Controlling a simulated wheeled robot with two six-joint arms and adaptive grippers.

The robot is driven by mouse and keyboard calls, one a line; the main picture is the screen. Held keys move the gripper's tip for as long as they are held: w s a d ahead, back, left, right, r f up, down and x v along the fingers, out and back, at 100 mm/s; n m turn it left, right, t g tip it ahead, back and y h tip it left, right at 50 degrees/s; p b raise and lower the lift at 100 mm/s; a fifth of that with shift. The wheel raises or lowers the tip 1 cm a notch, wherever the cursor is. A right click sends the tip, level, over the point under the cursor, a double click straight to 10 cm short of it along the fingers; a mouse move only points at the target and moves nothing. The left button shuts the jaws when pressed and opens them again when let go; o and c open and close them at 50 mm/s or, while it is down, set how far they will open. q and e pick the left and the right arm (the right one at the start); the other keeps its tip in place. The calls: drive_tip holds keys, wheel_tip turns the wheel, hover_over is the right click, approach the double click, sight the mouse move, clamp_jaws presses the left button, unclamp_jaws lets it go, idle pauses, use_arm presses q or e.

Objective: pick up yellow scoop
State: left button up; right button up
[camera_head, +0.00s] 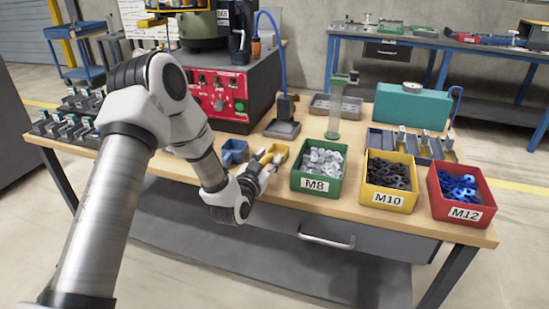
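The yellow scoop (278,151) is at the front middle of the wooden table, left of the green M8 bin. My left gripper (269,163) is right at the scoop, its fingertips around or beside the handle end. The fingers are small here and partly overlap the scoop, so I cannot tell whether they touch it or how far they are closed. A blue scoop (234,151) lies just to the left, partly behind my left arm. My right gripper is not in view.
Bins labelled M8 (314,184), M10 (388,199) and M12 (461,214) stand right of the scoop, holding metal parts. A red control box (222,100) and a dark stand (283,128) are behind. A clear cylinder (334,115) stands behind the M8 bin.

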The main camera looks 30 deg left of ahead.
use_arm(q)
clamp_jaws()
drive_tip(key=shift+r, duration=0.15)
drive_tip(key=shift+r, duration=0.25)
wheel_tip(320, 180, up, 3)
drive_tip(key=shift+s+r+p, duration=0.1)
drive_tip(key=shift+p, duration=0.3)
drive_tip(key=s+d+r+p, duration=0.1)
drive_tip(key=s+d+p, duration=0.1)
drive_tip(key=s+p, duration=0.6)
drive_tip(key=s, duration=0.7)
drive_tip(key=shift+s, duration=0.35)
